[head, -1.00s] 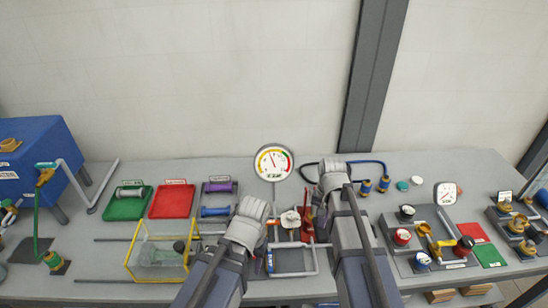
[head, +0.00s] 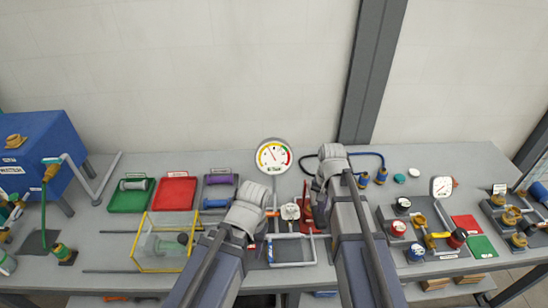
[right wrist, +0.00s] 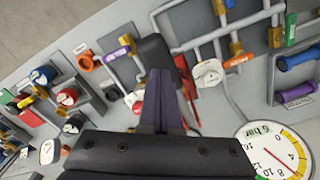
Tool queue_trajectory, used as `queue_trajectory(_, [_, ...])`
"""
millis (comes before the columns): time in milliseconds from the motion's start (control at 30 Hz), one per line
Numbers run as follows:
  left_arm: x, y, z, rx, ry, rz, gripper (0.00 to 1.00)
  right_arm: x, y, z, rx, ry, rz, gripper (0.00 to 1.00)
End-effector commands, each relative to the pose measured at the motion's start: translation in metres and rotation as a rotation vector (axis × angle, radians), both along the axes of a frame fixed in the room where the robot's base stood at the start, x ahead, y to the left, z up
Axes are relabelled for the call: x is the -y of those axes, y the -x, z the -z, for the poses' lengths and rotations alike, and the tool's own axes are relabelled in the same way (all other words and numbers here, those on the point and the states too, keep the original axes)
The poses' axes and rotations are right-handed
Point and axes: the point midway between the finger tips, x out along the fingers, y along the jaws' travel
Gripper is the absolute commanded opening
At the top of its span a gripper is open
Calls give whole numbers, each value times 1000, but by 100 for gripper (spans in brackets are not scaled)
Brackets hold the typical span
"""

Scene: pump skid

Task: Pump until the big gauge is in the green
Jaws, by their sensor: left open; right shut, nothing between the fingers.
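The big round gauge (head: 272,156) stands at the back middle of the bench, with yellow, green and red arcs. Its needle appears to point up-left, outside the short green arc. It also shows at the lower right of the right wrist view (right wrist: 272,152). A red pump part (head: 306,212) stands just right of a small white dial (head: 290,212), beside my right gripper (head: 332,165). In the right wrist view my dark fingers (right wrist: 165,85) are closed near red parts; contact is unclear. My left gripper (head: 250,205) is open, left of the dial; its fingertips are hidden.
Green (head: 131,195) and red (head: 174,192) trays and a yellow-framed clear box (head: 164,243) lie left. A valve panel with a smaller gauge (head: 442,187) is right. Pipework (head: 292,262) fills the middle front.

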Motion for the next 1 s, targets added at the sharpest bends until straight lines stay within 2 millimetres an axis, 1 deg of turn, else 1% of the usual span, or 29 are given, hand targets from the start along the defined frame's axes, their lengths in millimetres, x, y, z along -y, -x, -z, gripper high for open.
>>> queue_trajectory(133, [0, 0, 3, 0, 0, 0, 50, 0, 0, 3, 0, 0, 0, 0])
queue_trajectory(267, [0, 0, 11, 0, 0, 2, 50, 0, 0, 11, 0, 0, 0, 0])
queue_trajectory(1000, [0, 0, 72, -1, -2, 14, 50, 0, -1, 72, 2, 0, 0, 0])
